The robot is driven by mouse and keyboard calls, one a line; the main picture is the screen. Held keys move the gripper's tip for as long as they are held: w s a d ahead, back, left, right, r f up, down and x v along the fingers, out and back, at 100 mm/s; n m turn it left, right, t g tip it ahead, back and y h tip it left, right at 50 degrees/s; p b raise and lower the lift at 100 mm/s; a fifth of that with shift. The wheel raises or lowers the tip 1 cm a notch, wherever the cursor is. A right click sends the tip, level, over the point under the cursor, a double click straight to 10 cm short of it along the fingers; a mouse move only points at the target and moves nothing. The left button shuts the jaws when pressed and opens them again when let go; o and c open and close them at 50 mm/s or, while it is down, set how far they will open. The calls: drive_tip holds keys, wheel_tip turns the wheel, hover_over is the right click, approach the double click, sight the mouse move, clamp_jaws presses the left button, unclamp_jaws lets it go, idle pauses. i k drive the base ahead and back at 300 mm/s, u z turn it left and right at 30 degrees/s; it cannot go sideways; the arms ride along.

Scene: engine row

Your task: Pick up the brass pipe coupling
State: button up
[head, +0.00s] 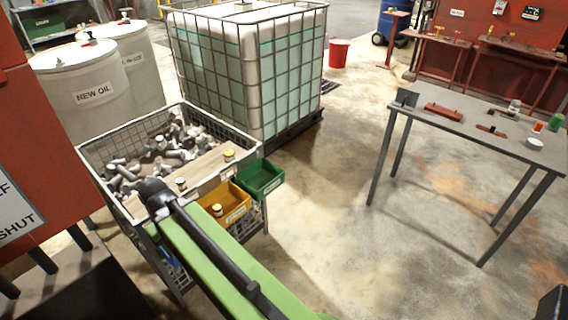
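Small brass-coloured fittings show at the wire crate (100,158). One round yellow-topped piece (229,155) stands at the right end of a wooden board (205,168) laid across the crate. A second, duller piece (181,184) stands on the board further left, close to my gripper (150,188). A third piece (217,209) is in the orange bin (240,199). They are too small to tell which is the brass pipe coupling. My gripper is a dark shape at the end of my green arm, over the crate's near side. Its fingers cannot be made out.
The crate holds many loose grey metal parts (165,150). A green bin (262,180) hangs beside the orange one. A caged liquid tank (250,75) and oil drums (90,85) stand behind. A grey table (460,125) is at right, with open floor between.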

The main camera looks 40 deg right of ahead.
sight(229, 154)
drive_tip(key=u, duration=0.25)
drive_tip(key=k, duration=0.25)
drive_tip(key=z, duration=0.65)
drive_tip(key=i, duration=0.6)
drive_tip(key=z, duration=0.45)
drive_tip(key=i, duration=1.25)
